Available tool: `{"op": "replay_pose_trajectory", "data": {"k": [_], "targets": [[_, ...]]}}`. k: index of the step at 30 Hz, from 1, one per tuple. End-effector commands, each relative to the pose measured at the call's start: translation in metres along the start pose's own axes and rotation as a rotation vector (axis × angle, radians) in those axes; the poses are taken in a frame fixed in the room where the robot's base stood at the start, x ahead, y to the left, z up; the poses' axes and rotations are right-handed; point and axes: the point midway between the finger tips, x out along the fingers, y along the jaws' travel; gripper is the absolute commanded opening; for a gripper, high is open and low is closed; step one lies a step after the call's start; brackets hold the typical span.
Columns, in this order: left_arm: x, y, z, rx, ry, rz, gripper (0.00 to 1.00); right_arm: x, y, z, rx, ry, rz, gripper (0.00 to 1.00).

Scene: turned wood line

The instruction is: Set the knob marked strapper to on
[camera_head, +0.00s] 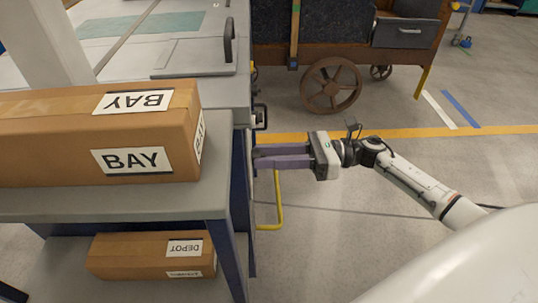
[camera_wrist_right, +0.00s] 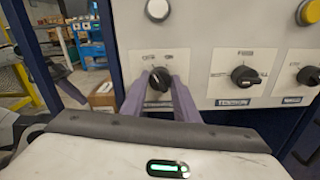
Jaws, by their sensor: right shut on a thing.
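A black rotary knob (camera_wrist_right: 160,79) sits on a light panel (camera_wrist_right: 209,55) in the right wrist view, with small OFF and ON marks above it. My right gripper (camera_wrist_right: 160,88) has its two purple fingers closed around this knob, one on each side. The knob's name plate is hidden by the fingers, so I cannot read it, and which mark the knob points to is unclear. In the head view my right gripper (camera_head: 258,158) reaches left to the bench side; the knob is hidden there. My left gripper is out of view.
A knob over a TENSION plate (camera_wrist_right: 244,76) and another knob (camera_wrist_right: 310,75) sit to the right on the panel. A white round button (camera_wrist_right: 158,9) is above. In the head view, BAY box (camera_head: 60,140) stands on the bench and a wheeled cart (camera_head: 340,40) behind.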

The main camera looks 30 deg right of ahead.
Motion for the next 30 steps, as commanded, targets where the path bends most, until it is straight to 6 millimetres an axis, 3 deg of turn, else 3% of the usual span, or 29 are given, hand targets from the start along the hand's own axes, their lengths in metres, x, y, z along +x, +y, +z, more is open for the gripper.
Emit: {"op": "replay_pose_trajectory", "data": {"k": [8, 30], "targets": [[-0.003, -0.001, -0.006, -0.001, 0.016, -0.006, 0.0, -0.001, 0.0, 0.0, 0.145, 0.002, 0.001, 0.05], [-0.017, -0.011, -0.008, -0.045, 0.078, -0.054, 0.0, -0.001, 0.001, 0.001, 0.808, 0.004, 0.0, 0.05]]}}
